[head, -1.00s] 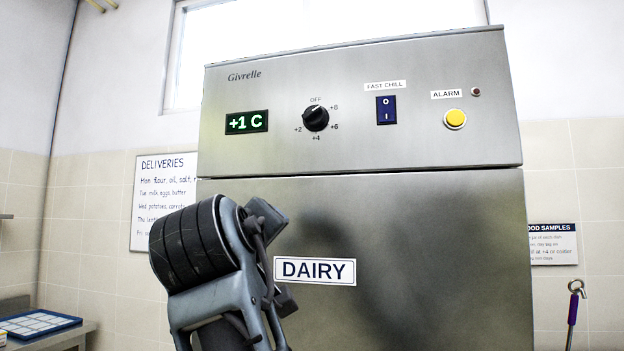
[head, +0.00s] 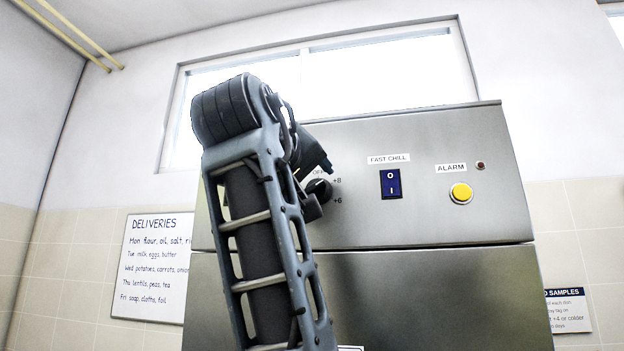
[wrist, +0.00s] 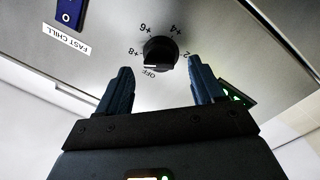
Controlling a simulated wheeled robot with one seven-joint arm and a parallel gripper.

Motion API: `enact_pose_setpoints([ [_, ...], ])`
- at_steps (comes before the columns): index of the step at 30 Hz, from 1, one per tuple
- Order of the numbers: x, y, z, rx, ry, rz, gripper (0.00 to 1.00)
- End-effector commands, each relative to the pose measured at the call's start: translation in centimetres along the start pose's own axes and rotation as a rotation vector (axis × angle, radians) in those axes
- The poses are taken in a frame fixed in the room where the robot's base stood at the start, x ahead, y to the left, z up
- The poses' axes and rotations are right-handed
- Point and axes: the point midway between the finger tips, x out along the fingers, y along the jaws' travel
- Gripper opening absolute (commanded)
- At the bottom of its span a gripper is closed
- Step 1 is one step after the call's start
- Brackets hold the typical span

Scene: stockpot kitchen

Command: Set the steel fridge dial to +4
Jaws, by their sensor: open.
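The black fridge dial (wrist: 160,52) shows upside down in the wrist view, with OFF, +8, +6, +4 and a partly covered 2 around it.
A blue fast-chill switch (head: 390,183) and a yellow alarm button (head: 461,193) are right of the dial. The green display (wrist: 236,97) is partly hidden behind a finger in the wrist view. A deliveries board (head: 152,268) hangs at left.

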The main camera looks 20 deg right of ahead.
Motion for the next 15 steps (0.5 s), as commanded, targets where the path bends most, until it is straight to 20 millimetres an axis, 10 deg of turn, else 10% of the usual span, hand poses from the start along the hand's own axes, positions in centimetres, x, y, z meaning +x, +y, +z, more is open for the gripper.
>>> enact_pose_setpoints([
  [15,2.8,-0.1,0.0,0.000,0.001,-0.001,0.68],
])
